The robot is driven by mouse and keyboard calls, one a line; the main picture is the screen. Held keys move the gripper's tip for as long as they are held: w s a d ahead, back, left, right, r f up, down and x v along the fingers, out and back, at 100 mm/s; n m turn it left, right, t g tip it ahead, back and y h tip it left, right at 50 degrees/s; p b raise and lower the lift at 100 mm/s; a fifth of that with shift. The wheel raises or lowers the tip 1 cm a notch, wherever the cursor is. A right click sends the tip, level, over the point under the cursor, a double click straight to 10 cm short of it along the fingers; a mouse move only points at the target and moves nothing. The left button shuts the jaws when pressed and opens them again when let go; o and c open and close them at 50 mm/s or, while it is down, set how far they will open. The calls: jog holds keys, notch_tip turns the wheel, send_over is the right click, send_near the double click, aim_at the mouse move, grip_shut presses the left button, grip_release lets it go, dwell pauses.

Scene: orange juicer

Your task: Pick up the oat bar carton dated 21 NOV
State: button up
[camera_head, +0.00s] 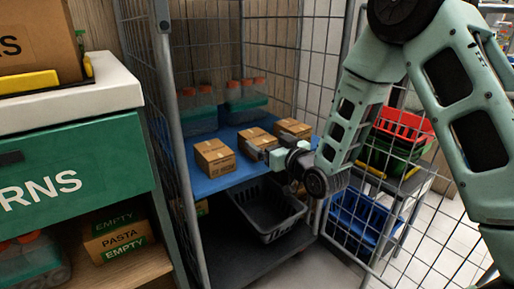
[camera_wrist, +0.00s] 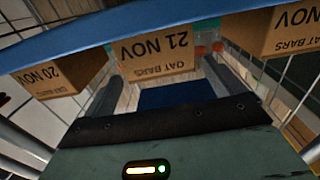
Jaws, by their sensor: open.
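The oat bar carton dated 21 NOV (camera_wrist: 158,52) is a brown box, seen upside down in the middle of the wrist view, its dated face towards me. In the head view it appears to be the middle carton (camera_head: 259,137) of three on the blue shelf. My gripper (camera_head: 262,151) is at its front, and the open fingers (camera_wrist: 165,84) point towards it, one near each side. I cannot tell whether they touch it. A carton dated 20 NOV (camera_wrist: 62,77) and another oat bar carton (camera_wrist: 288,32), its day number cut off, stand on either side.
The blue shelf (camera_head: 205,187) sits inside a wire cage with a grey post (camera_head: 172,130) at its left. Bottle crates (camera_head: 246,99) stand behind the cartons. A dark basket (camera_head: 268,212) is below. Red and blue baskets (camera_head: 404,124) are at right, beyond the mesh.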

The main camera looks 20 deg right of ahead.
aim_at(257, 135)
jog(key=shift+f+b+x, duration=0.1)
jog(key=shift+b+x, duration=0.35)
jog(key=shift+x, duration=1)
jog(key=shift+f+b+x, duration=0.15)
jog(key=shift+b+x, duration=0.25)
jog(key=shift+x, duration=1.05)
jog(key=shift+s+a, duration=0.1)
jog(key=c, duration=1.2)
